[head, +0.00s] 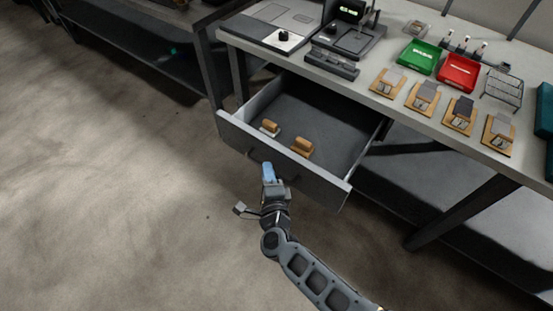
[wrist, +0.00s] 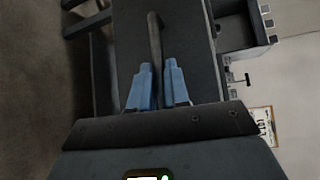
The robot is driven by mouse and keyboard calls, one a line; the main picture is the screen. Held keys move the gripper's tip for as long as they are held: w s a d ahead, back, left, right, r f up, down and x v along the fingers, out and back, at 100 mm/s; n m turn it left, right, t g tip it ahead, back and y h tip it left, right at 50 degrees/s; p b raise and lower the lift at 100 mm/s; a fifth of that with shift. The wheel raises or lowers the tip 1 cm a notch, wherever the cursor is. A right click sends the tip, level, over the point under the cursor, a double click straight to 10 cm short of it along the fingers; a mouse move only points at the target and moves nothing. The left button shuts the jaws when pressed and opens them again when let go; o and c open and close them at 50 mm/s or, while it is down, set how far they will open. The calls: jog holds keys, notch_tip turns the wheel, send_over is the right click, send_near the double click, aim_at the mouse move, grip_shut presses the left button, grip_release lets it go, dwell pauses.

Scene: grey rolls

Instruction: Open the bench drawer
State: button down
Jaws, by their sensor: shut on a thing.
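The bench drawer (head: 318,180) stands pulled out from under the bench top, with its grey interior showing. Two small blocks with tan tops (head: 303,147) lie inside it. My gripper (head: 268,170) is at the middle of the drawer's front, its blue fingers against it. In the wrist view my gripper (wrist: 158,75) has its fingers on either side of the dark bar handle (wrist: 155,38) and is shut on it.
The bench top (head: 395,106) carries a green tray (head: 419,57), a red tray (head: 458,71), a wire rack (head: 503,88) and several wooden boards with grey clips. A bench leg (head: 460,212) stands to the right. The floor (head: 110,200) at left is clear.

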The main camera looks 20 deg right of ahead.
jog(key=shift+s+a, duration=0.4)
jog(key=shift+a, duration=0.05)
jog(key=c, duration=1.2)
grip_release()
jog(key=shift+o, duration=0.2)
jog(key=s+a+r, duration=0.1)
jog(key=s, duration=0.6)
jog(key=shift+s, duration=0.25)
